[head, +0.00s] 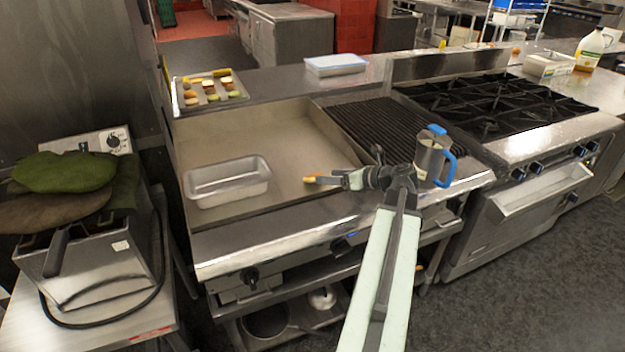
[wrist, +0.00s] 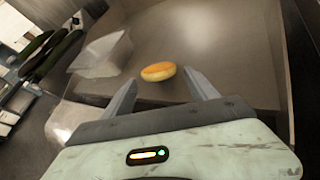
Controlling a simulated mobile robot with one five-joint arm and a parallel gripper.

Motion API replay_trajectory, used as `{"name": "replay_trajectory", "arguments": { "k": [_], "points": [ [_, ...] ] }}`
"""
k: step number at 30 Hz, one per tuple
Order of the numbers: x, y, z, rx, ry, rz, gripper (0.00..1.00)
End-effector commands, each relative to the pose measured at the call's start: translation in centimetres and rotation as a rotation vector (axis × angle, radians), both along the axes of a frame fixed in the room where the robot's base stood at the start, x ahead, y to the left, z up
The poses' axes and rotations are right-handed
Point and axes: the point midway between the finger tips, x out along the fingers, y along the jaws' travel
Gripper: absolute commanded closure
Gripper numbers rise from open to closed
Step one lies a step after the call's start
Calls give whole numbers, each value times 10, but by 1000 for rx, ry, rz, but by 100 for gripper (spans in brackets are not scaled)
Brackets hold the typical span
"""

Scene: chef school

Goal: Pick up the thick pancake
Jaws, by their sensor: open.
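The thick pancake (wrist: 158,72) is a small round golden disc lying flat on the griddle (wrist: 215,35). In the wrist view it sits just beyond and between the tips of my gripper (wrist: 163,88), which is open with nothing between its fingers. In the head view the pancake (head: 310,180) shows as a small yellowish spot at the tip of my gripper (head: 322,180), partly hidden by it. My gripper reaches in low over the griddle from the right.
A metal loaf pan (head: 228,182) stands on the griddle left of the pancake; it also shows in the wrist view (wrist: 103,55). A blue-handled pitcher (head: 433,158) stands close to my arm on the right. A tray of small foods (head: 240,92) is behind. The griddle's middle is clear.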

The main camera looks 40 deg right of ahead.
Motion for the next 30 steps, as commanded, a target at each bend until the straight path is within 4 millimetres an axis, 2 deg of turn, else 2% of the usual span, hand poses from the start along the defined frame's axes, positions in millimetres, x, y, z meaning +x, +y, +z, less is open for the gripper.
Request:
{"name": "replay_trajectory", "arguments": {
  "k": [1, 8, 15, 21, 22, 27, 28, 30],
  "points": [
    [7, 1, -5, 0, 0, 3, 33],
    [19, 3, -8, -1, 1, 2, 33],
    [55, 9, -21, -2, 1, 2, 33],
    [57, 9, -20, -3, 1, -1, 33],
    [57, 9, -20, -3, 1, -1, 36],
    [57, 9, -20, -3, 1, -1, 83],
    [56, 9, -20, -3, 1, -1, 87],
    [56, 9, -20, -3, 2, -1, 87]
  ]
}}
